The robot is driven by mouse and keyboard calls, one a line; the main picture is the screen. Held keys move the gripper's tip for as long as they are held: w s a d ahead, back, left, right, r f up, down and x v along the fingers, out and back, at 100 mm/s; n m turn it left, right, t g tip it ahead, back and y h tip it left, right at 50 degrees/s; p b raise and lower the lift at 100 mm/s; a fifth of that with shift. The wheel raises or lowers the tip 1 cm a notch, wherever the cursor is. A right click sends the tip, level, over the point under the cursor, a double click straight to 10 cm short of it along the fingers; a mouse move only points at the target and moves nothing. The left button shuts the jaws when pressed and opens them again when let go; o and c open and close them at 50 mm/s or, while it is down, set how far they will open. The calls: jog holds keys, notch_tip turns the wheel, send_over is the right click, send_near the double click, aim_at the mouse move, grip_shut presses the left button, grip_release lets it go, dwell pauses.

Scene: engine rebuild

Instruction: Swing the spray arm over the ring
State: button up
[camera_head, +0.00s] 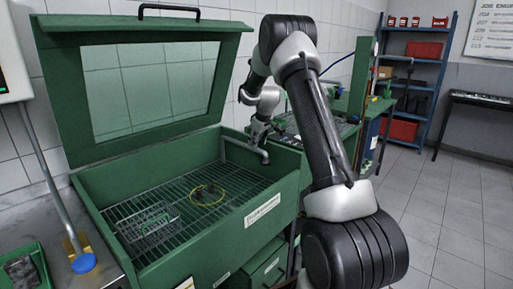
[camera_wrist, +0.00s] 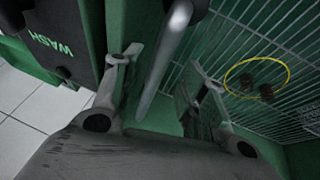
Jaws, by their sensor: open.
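The spray arm (camera_head: 240,146) is a grey pipe at the back right of the open green washer. In the wrist view the spray arm (camera_wrist: 163,62) runs between my open fingers, with no clear grip on it. My gripper (camera_head: 262,138) is at the washer's right wall, by the pipe's right end. In the wrist view my gripper (camera_wrist: 163,82) has its two fingers apart, one on each side of the pipe. The yellow ring (camera_head: 226,195) lies on the wire rack, with small dark parts inside it. The ring (camera_wrist: 289,72) is right of my fingers in the wrist view.
A wire basket (camera_head: 147,222) stands on the rack (camera_head: 178,203) at left. The washer's windowed lid (camera_head: 150,85) is raised behind. A green tray (camera_head: 25,268) is at lower left. The rack around the ring is clear. A blue shelf (camera_head: 418,75) stands far right.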

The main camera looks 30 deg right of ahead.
jog(key=shift+x, duration=2)
grip_shut()
